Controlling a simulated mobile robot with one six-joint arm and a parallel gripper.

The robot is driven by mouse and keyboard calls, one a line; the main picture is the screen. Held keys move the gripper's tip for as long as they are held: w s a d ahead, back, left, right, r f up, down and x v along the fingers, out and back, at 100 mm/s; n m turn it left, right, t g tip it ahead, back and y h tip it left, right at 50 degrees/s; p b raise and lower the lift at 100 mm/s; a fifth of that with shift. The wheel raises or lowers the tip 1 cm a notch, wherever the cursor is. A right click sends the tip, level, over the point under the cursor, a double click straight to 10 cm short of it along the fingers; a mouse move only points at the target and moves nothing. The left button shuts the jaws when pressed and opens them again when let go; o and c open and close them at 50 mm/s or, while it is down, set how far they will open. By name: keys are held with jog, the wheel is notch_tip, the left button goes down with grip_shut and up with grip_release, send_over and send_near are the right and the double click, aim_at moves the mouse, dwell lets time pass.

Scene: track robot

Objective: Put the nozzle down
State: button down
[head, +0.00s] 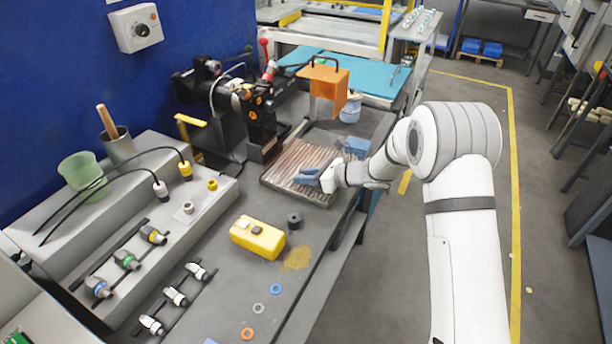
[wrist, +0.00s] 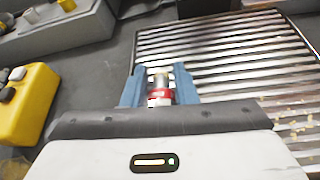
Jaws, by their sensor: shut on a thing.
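My gripper (wrist: 158,78) has blue fingers, shut on a small nozzle (wrist: 160,92) with a metallic tip and a red band. The nozzle sits between the two fingers in the wrist view. In the head view my gripper (head: 308,177) is over the front part of the slatted metal grate (head: 290,158), and the nozzle cannot be made out there. The height of the nozzle above the grate is hard to tell. The grate also shows in the wrist view (wrist: 225,45), beyond and to the right of the fingers.
A yellow box (head: 257,237) and a dark ring (head: 294,220) lie on the bench nearer the camera. Several small fittings (head: 175,296) lie in a row at the lower left. An orange-hooded machine (head: 325,85) stands behind the grate. Bare bench lies left of the grate.

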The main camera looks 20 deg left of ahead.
jog(key=shift+f, duration=0.15)
jog(key=c, duration=1.1)
grip_release()
jog(key=shift+r, duration=0.2)
